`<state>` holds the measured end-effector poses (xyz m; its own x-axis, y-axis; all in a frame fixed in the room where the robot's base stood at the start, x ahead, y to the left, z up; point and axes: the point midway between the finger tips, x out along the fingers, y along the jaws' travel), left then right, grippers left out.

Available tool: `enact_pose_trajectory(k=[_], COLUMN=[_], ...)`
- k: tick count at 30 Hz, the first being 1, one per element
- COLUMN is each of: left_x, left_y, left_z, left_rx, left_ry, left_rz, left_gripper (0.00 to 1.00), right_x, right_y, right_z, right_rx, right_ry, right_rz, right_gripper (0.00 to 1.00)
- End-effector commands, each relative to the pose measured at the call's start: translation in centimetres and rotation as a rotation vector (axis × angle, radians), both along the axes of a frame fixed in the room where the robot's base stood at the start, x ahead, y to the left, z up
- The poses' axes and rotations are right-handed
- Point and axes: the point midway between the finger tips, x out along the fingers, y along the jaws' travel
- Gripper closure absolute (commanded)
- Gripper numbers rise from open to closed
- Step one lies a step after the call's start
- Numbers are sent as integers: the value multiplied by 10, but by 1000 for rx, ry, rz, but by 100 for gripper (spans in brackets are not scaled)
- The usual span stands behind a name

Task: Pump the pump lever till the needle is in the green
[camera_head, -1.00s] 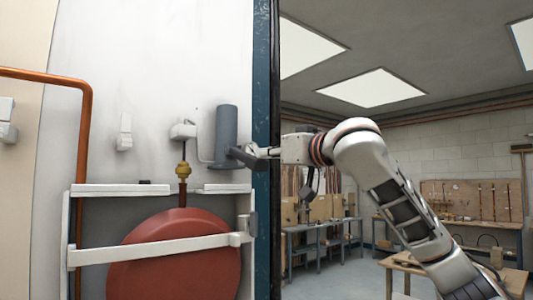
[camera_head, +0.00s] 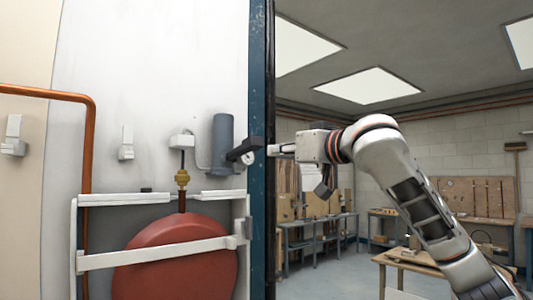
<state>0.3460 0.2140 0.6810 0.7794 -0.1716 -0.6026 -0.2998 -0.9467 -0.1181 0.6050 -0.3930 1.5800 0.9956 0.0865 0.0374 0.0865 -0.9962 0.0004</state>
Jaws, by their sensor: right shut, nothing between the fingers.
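A grey upright cylinder (camera_head: 224,143) stands against the white panel, left of the blue post. A dark block-like part (camera_head: 242,149) juts out beside it across the post's edge; I cannot tell for sure whether it is the pump lever. A small pale round face (camera_head: 247,158), perhaps the gauge, sits just under it, too small to show a needle or green zone. My right gripper (camera_head: 272,150) reaches in from the right at the post. It is shut and empty, close to the dark part; contact is unclear. My left gripper is not in view.
A red tank (camera_head: 175,270) sits under a white strap (camera_head: 150,254) in a white frame. A copper pipe (camera_head: 89,150) runs at left. Workbenches (camera_head: 320,226) stand far back. The blue post (camera_head: 257,220) is close by.

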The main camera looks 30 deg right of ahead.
Motion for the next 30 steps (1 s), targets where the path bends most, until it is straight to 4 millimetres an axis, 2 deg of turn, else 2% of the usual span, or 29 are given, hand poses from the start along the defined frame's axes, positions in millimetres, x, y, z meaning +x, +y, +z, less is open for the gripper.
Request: enact_pose_trajectory(k=[3, 6, 9, 30], left_x=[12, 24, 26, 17], left_y=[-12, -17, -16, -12], left_z=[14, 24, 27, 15], left_rx=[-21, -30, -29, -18], left_ry=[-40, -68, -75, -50], left_rz=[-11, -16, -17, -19], left_gripper=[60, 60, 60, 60], right_x=[-22, -34, -42, -45], right_y=[-2, -4, -4, -4], right_z=[-2, -2, -3, -2], right_rx=[-2, 0, 0, 1], right_ry=[-3, -5, -4, -4], right_rz=[-2, -1, -1, 0], right_gripper=[100, 100, 100, 100])
